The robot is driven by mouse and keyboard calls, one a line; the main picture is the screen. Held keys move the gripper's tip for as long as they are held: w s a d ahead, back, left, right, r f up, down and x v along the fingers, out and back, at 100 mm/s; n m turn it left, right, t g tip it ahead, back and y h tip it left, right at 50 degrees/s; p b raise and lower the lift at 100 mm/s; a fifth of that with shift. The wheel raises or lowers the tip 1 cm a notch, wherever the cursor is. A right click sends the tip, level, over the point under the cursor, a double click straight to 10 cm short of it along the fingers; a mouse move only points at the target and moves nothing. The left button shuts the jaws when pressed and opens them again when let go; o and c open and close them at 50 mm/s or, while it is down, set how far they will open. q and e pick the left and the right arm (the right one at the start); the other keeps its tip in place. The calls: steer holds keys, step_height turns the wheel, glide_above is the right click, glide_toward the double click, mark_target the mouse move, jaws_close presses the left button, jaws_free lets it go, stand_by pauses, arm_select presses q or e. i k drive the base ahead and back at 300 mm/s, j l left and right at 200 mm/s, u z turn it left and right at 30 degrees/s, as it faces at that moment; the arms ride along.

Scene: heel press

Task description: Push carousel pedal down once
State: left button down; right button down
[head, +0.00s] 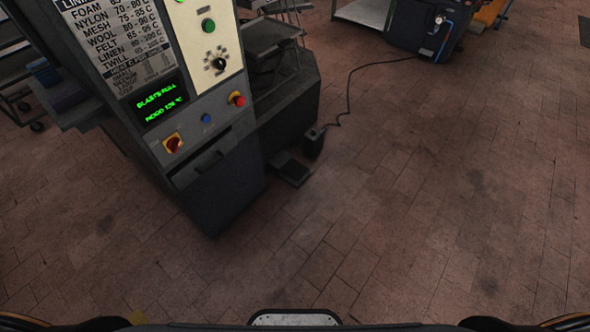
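A dark flat foot pedal (290,170) lies on the brick floor, close against the right side of the machine's base. A small dark upright box (314,141) stands beside it at its upper right, with a black cable (348,98) leading away. I cannot tell from here whether the pedal is pressed. Neither of my grippers shows in the head view.
The heel press cabinet (215,185) fills the upper left, with knobs, buttons and a green-lit display (160,103). Another dark machine (420,28) stands at the upper right. The brick floor (430,200) in front and to the right is clear.

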mark_target(296, 170)
steer(key=i+l+u, duration=0.1)
steer(key=u, duration=0.35)
steer(key=i+l+u, duration=0.15)
steer(key=u, duration=0.3)
steer(key=i+l+u, duration=0.25)
steer(key=u, duration=0.2)
steer(key=i+l, duration=0.15)
steer(key=l, duration=0.15)
steer(key=i+l+u, duration=0.1)
steer(key=l, duration=0.25)
steer(key=i+l, duration=0.15)
steer(key=l, duration=0.15)
steer(key=i+l+u, duration=0.1)
steer(key=l, duration=0.25)
